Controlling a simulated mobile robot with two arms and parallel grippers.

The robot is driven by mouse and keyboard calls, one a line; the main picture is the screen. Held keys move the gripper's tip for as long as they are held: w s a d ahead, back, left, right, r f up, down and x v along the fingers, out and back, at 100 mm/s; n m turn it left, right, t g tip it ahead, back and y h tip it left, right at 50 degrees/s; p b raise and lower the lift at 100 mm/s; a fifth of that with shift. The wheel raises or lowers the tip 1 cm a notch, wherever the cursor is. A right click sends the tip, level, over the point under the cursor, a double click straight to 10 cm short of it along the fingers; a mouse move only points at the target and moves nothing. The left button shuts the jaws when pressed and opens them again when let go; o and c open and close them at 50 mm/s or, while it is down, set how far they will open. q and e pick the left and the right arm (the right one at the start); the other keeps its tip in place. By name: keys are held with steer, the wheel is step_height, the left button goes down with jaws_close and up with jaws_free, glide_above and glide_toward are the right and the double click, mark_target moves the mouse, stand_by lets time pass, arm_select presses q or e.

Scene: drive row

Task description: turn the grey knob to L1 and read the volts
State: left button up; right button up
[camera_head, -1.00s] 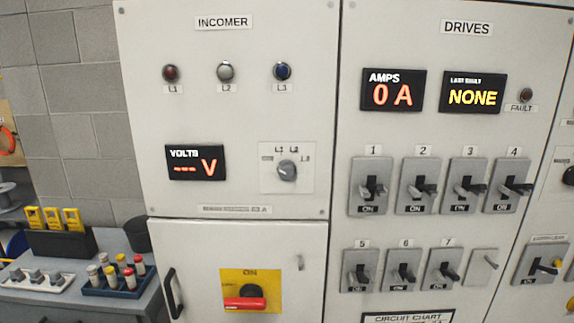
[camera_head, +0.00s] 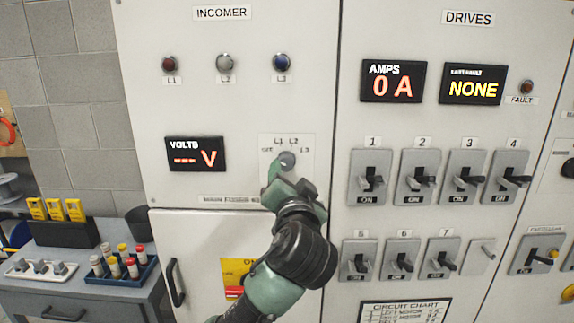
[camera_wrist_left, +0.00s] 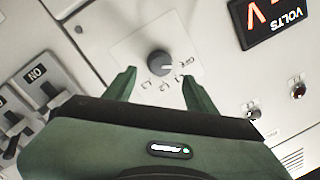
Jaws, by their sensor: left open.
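The grey knob (camera_head: 287,160) sits on a pale plate on the INCOMER panel, with labels including L1, L2 and L3 around it. It also shows in the left wrist view (camera_wrist_left: 159,63), just beyond the fingertips. The volts display (camera_head: 196,154) reads dashes and V, with no number. My left gripper (camera_head: 284,176) is in front of the knob's plate in the head view. In the left wrist view its two fingers (camera_wrist_left: 160,85) are apart, with the knob ahead between them and nothing held. My right gripper is not in view.
A red-handled switch on a yellow plate (camera_head: 234,280) is below, partly hidden by my left arm. Several breaker switches (camera_head: 371,178) stand to the right. A grey bench with a blue tray (camera_head: 122,272) is at lower left.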

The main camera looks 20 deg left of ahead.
mark_target(286, 166)
arm_select(q)
steer(key=p+x, duration=0.2)
steer(key=x, duration=0.3)
steer(key=shift+w+a+r, duration=0.1)
steer(key=shift+w, duration=0.1)
steer(key=shift+w+a, duration=0.15)
steer(key=shift+w, duration=0.25)
jaws_close()
